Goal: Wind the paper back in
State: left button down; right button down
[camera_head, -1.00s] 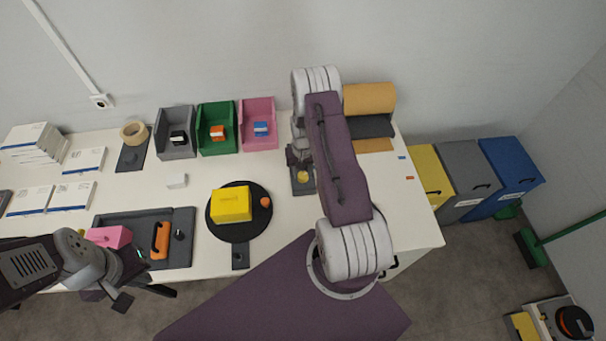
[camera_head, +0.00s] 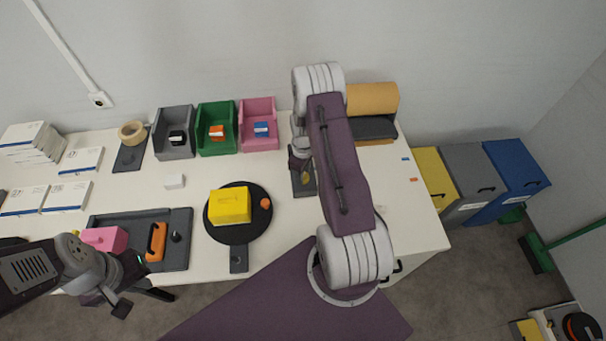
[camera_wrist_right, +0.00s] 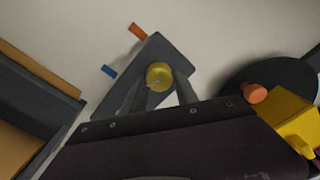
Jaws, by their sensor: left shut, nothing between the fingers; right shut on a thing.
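A brown paper roll (camera_head: 372,98) sits at the back right of the table, behind a dark grey slab (camera_head: 374,127). A narrow strip of brown paper (camera_head: 378,142) sticks out at the slab's front edge; it also shows in the right wrist view (camera_wrist_right: 38,68). My right gripper (camera_wrist_right: 160,88) is shut on a round yellow knob (camera_wrist_right: 159,76) above a dark grey plate (camera_wrist_right: 155,50). In the head view my right arm hides part of the space between knob and roll. My left gripper (camera_head: 140,288) is shut and empty at the table's front left edge.
A black turntable (camera_head: 238,235) with a yellow box (camera_head: 230,205) stands left of the plate. A grey tray (camera_head: 180,255) lies front left. Grey, green and pink bins (camera_head: 258,140) line the back. Small blue and orange markers (camera_head: 413,179) lie at the right.

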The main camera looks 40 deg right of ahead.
jog(key=shift+n+b, duration=0.3)
jog(key=shift+n, duration=1.6)
jog(key=c, duration=0.9)
grip_release()
jog(key=shift+c, duration=0.2)
jog(key=shift+r, duration=0.1)
jog(key=shift+r, duration=0.35)
notch_tip(320, 180, up, 8)
jog(key=b, duration=0.1)
jog(key=shift+a+r, duration=0.1)
